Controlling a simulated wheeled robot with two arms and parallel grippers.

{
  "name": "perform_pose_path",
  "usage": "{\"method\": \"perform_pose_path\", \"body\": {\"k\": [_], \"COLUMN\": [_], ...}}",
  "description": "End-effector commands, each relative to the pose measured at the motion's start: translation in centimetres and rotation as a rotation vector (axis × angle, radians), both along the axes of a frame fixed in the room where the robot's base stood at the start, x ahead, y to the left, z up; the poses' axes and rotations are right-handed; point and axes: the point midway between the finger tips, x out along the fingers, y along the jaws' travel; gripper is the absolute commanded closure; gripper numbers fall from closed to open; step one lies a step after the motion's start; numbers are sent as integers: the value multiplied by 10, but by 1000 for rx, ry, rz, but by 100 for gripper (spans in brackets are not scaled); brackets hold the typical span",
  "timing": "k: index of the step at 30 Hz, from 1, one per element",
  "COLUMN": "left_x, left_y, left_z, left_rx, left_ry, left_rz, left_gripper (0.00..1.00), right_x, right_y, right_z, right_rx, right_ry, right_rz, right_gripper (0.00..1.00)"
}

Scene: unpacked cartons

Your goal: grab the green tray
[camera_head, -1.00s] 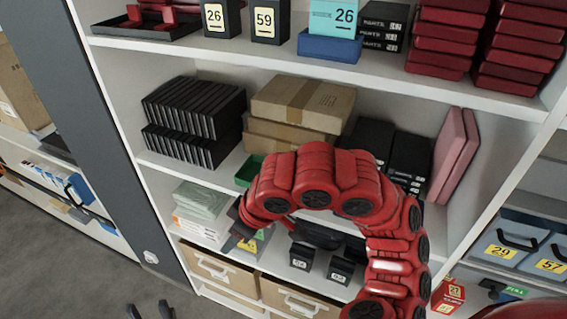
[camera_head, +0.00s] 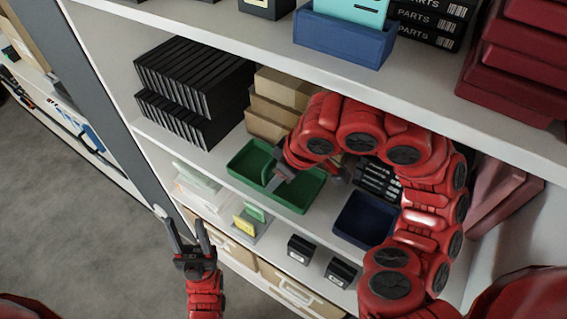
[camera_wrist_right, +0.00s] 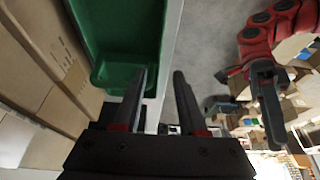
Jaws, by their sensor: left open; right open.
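The green tray (camera_head: 249,160) lies on the middle shelf in the head view, near the shelf's front edge. My right gripper (camera_head: 272,179) is at its front side, and its wrist covers part of the tray. In the right wrist view, the green tray (camera_wrist_right: 118,35) fills the upper left. My right gripper (camera_wrist_right: 159,72) is open there. One finger overlaps the tray's near end and the other lies beyond its long side; I cannot tell whether they touch it. My left gripper (camera_head: 181,217) is open and empty, in front of the shelf at lower left.
Black cases (camera_head: 190,85) stand in rows left of cardboard boxes (camera_head: 275,100) on the same shelf. A dark blue tray (camera_head: 366,221) sits to the right of the green one. A blue bin (camera_head: 345,42) is on the shelf above. Open floor (camera_head: 75,190) lies at left.

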Motion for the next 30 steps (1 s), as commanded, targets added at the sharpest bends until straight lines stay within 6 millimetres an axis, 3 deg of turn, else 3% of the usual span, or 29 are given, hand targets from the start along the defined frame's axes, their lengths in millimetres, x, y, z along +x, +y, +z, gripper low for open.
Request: {"method": "perform_pose_path", "body": {"k": [19, 29, 30], "left_x": [0, 0, 0], "left_y": [0, 0, 0], "left_z": [18, 18, 18], "left_rx": [0, 0, 0], "left_ry": [0, 0, 0], "left_rz": [0, 0, 0], "left_gripper": [50, 50, 50], "right_x": [11, 13, 13], "right_y": [15, 16, 16], "right_z": [-63, -70, -70], "right_rx": [-2, -2, -2], "right_ry": [6, 0, 0], "right_rz": [2, 1, 1], "right_gripper": [59, 59, 64]}}
